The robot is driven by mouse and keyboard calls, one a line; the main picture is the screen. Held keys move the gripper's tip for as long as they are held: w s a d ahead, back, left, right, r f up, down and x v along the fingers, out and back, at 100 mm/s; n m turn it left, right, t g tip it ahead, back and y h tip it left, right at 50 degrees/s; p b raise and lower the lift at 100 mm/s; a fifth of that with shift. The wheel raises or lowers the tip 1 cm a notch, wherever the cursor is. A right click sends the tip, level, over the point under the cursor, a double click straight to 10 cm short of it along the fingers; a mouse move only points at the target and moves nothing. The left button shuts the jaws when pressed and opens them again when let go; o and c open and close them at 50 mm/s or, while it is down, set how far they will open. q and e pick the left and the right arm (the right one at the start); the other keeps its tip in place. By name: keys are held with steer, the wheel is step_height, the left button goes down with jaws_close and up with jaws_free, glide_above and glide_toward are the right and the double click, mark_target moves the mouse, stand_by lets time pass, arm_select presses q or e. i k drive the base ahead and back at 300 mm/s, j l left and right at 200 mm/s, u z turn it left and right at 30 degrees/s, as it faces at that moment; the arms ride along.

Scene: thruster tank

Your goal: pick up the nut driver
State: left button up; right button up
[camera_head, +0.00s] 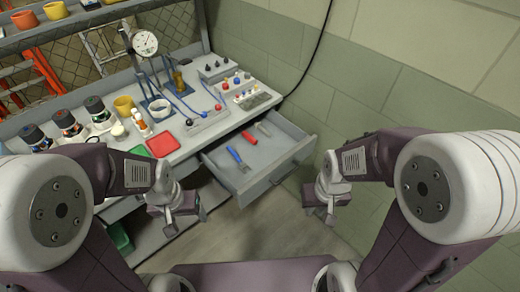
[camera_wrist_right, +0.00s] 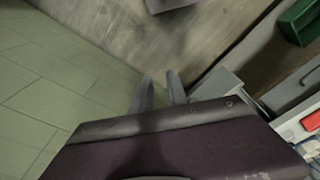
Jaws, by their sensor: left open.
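An open drawer (camera_head: 283,170) below the bench holds several hand tools. One tool has a blue handle (camera_head: 233,154) and a grey end. Another has a red handle (camera_head: 250,137), and a grey tool (camera_head: 263,129) lies behind it. They are too small for me to tell which is the nut driver. My left gripper (camera_head: 187,220) is open and empty, left of the drawer and in front of the bench. My right gripper (camera_head: 318,213) is empty, right of the drawer and apart from it. The right wrist view shows its two fingers (camera_wrist_right: 160,90) with a gap between them.
The bench carries a red tray (camera_head: 164,144), several dark bottles (camera_head: 67,123), a dial gauge stand (camera_head: 145,43) and cups. A green bin (camera_head: 119,237) sits low at the left. A block wall stands at the right. The floor before the drawer is clear.

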mark_target(247, 135)
steer(key=i+u, duration=0.6)
steer(key=u, duration=0.15)
steer(key=i+u, duration=0.35)
steer(key=k+l, duration=0.05)
